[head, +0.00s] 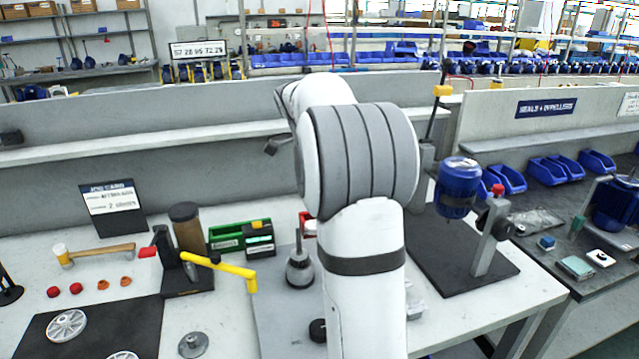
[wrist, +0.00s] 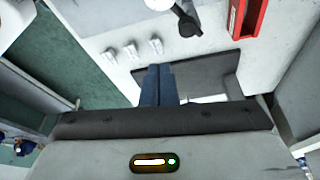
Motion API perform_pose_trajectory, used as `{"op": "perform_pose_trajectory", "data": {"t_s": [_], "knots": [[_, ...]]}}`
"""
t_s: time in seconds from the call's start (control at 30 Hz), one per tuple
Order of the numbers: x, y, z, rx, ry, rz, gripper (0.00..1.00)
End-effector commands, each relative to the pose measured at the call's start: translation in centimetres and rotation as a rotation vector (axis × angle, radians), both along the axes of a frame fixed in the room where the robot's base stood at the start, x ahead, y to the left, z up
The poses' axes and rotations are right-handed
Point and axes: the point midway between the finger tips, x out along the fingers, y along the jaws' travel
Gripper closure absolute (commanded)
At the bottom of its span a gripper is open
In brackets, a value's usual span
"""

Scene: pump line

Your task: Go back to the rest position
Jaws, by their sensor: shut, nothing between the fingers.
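My gripper (wrist: 158,84) shows in the wrist view with its two dark blue fingers together and nothing between them. It is above a light worktop (wrist: 105,22), apart from the things on it. In the head view my white and grey arm rises through the middle of the picture and hides my gripper.
Near the arm are a grey and black tool (head: 300,268), a green tray (head: 228,238) and a yellow-handled lever (head: 222,266). A blue motor (head: 458,186) on a stand is to the right. The wrist view shows several small clear pieces (wrist: 132,51) and a red holder (wrist: 247,18).

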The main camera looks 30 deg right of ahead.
Motion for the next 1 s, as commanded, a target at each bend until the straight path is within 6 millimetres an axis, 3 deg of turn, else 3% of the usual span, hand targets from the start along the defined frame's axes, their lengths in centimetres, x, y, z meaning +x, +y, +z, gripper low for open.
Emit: {"op": "perform_pose_trajectory", "data": {"t_s": [0.27,0.43,0.63,0.8,1.0], "knots": [[-0.2,0.4,0.1,0.005,0.001,0.022,1.0],[-2.3,4.0,0.7,0.059,0.019,0.265,1.0],[-7.9,11.3,0.5,0.142,0.046,0.817,1.0],[-13.6,16.8,-1.1,0.167,0.06,1.293,1.0],[-19.7,21.0,-3.9,0.145,0.068,1.749,1.0]]}}
